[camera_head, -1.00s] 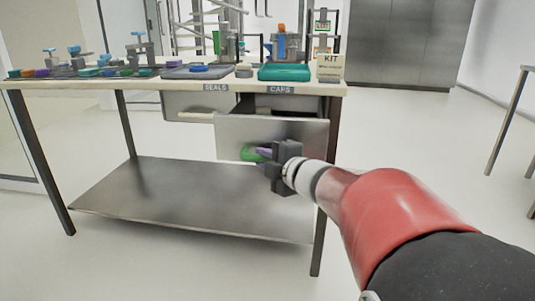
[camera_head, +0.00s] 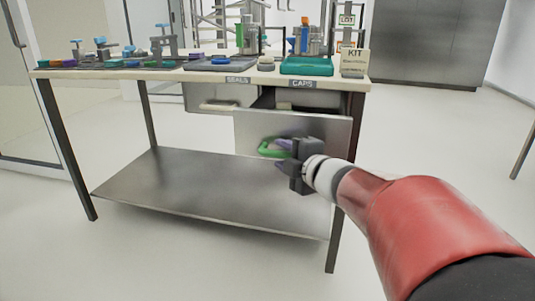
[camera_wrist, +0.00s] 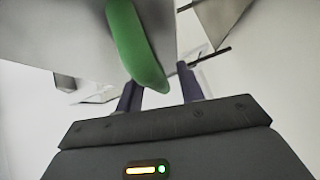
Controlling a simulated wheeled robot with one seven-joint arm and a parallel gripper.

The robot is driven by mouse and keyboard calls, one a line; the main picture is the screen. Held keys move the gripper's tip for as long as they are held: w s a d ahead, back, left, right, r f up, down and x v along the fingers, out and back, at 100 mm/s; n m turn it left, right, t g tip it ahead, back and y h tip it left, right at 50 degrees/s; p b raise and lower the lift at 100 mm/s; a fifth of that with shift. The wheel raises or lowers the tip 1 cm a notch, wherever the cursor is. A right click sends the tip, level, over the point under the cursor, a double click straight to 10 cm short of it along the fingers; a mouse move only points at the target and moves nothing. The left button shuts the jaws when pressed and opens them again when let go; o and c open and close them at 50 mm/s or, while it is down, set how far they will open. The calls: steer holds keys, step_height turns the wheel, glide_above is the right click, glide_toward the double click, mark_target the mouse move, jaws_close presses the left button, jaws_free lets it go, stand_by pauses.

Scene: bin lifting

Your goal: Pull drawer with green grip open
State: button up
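The drawer under the CAPS label has a grey metal front (camera_head: 245,132) and stands out from the table, with a dark gap behind its top edge. Its green grip (camera_head: 266,150) is a loop on that front. My gripper (camera_head: 284,145) is at the right part of the grip, with a purple finger showing beside it. In the wrist view, the green grip (camera_wrist: 135,45) comes down toward the space between my two purple fingers (camera_wrist: 160,90). The fingers are apart and look open. Whether one touches the grip cannot be told.
A closed drawer (camera_head: 200,98) under the SEALS label, with a pale grip, is to the left. A lower metal shelf (camera_head: 200,195) lies below. The floor in front is clear.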

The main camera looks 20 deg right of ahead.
steer(key=p+v, duration=0.1)
steer(key=v, duration=0.5)
steer(key=shift+s+r, duration=0.15)
steer(key=shift+s, duration=0.1)
steer(key=shift+s+d, duration=0.2)
steer(key=shift+s, duration=0.45)
steer(key=s+a+f+m+g+h+p, duration=0.1)
steer(key=s+a+f+m+g+p, duration=0.1)
steer(key=s+a+m+g, duration=0.3)
steer(key=s+a+f+m+g+h+p, duration=0.2)
steer(key=s+a+f+m+g, duration=0.3)
steer(key=s+m, duration=0.6)
steer(key=a+m, duration=0.1)
steer(key=m, duration=0.1)
steer(key=shift+a+f+m+p, duration=0.3)
steer(key=shift+f+p, duration=0.05)
steer(key=shift+p, duration=0.05)
